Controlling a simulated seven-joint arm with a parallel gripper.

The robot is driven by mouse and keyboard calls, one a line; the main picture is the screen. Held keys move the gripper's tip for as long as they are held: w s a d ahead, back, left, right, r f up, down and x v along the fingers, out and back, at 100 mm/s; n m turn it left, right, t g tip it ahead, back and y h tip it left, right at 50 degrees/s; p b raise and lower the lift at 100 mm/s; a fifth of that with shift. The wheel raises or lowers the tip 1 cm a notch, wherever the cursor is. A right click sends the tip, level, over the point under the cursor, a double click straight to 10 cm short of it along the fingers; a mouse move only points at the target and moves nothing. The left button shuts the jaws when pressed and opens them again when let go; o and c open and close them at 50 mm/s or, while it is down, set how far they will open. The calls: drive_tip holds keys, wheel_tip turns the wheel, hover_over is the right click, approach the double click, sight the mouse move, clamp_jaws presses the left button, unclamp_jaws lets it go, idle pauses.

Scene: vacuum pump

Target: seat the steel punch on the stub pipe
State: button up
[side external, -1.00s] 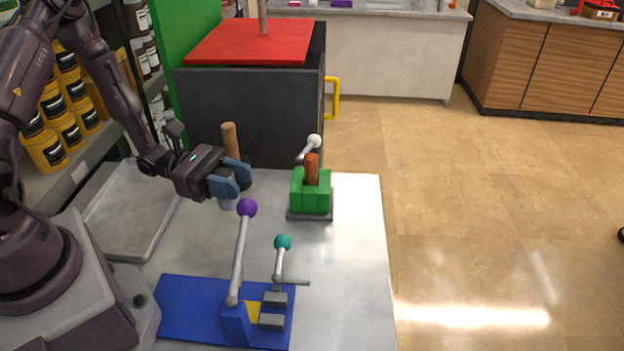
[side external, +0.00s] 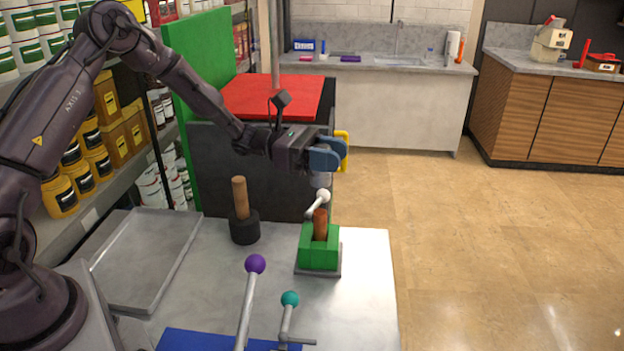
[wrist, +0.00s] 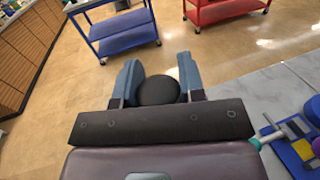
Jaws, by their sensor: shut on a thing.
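My gripper (side external: 328,153) is shut on the steel punch (side external: 320,181), a short grey piece showing below the blue fingers. In the wrist view a round dark end (wrist: 158,90), apparently the punch's top, sits between my fingers (wrist: 158,78). The stub pipe (side external: 320,225) is copper-brown and stands upright in a green clamp block (side external: 318,250) on the table. The punch is held in the air above the pipe, with a visible gap between them. The side view alone does not show how well they line up.
A white-knobbed lever (side external: 323,196) rises by the clamp, close under the punch. A wooden-handled mallet (side external: 243,225) stands on the table to the left. Purple-knobbed (side external: 255,264) and teal-knobbed (side external: 289,299) levers stand in front. A dark red-topped cabinet (side external: 255,160) is behind.

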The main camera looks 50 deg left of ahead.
drive_tip(key=shift+f, duration=2.85)
drive_tip(key=shift+f, duration=1.4)
idle(0.4)
drive_tip(key=o, duration=1.1)
drive_tip(key=shift+o, duration=0.2)
drive_tip(key=shift+r, duration=4.45)
